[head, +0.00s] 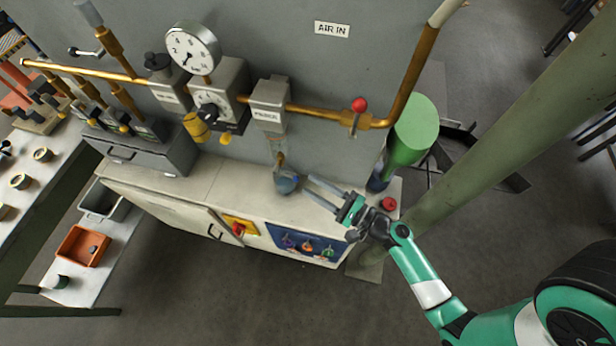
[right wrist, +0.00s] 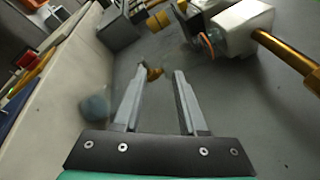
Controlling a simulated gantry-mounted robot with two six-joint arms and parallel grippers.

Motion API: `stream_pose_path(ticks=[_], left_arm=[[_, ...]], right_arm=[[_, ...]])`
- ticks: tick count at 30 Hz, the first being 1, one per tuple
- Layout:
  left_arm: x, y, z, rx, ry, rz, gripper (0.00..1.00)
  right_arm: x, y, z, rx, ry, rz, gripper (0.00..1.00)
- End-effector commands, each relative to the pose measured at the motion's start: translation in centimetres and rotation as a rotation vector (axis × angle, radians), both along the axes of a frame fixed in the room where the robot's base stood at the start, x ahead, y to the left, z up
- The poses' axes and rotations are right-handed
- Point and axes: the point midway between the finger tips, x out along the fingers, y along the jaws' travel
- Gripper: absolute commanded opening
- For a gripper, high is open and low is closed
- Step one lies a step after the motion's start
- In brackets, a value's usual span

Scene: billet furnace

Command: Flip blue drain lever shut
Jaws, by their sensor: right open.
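A small blue rounded part (head: 286,182) hangs at the bottom of the filter unit (head: 270,104), under a brass stem, just above the bench top. No separate lever shape can be made out on it. My right gripper (head: 307,184) is open, with its fingers pointing left at the blue part and its tips a little short of it. In the right wrist view, my gripper (right wrist: 159,70) has nothing between its fingers. A small brass piece (right wrist: 154,73) shows beyond the tips. A blurred blue-grey shape (right wrist: 95,107) lies left of the fingers. My left gripper is out of view.
The copper air pipe (head: 325,113) with a red-knobbed valve (head: 359,105) runs above my right gripper. A green cylinder (head: 412,130) and a red button (head: 388,204) stand at the bench's right end. The pressure gauge (head: 193,48) is up left. The floor in front is clear.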

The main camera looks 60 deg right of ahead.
Motion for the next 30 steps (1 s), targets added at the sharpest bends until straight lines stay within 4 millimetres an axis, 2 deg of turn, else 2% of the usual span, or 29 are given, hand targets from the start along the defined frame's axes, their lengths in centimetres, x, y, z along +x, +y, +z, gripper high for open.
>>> stream_pose_path(ticks=[1, 3, 11, 16, 24, 30], left_arm=[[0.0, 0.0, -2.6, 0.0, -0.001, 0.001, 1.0], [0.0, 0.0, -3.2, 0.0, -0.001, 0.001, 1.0], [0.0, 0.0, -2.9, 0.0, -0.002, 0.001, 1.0], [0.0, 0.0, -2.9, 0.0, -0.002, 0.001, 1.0], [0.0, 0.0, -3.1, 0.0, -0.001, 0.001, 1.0], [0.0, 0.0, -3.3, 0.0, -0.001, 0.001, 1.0]], right_arm=[[-1.3, -0.4, -3.7, 0.016, 0.028, -0.028, 0.41], [-2.1, -0.8, -5.1, 0.028, 0.046, -0.052, 0.41], [-1.8, -1.4, -4.7, 0.023, 0.044, -0.064, 0.41], [0.6, -1.3, -4.7, 0.022, 0.042, -0.059, 0.41], [6.7, -1.5, -4.7, 0.021, 0.041, -0.06, 0.41], [9.2, -1.6, -4.8, 0.022, 0.043, -0.062, 0.41]])
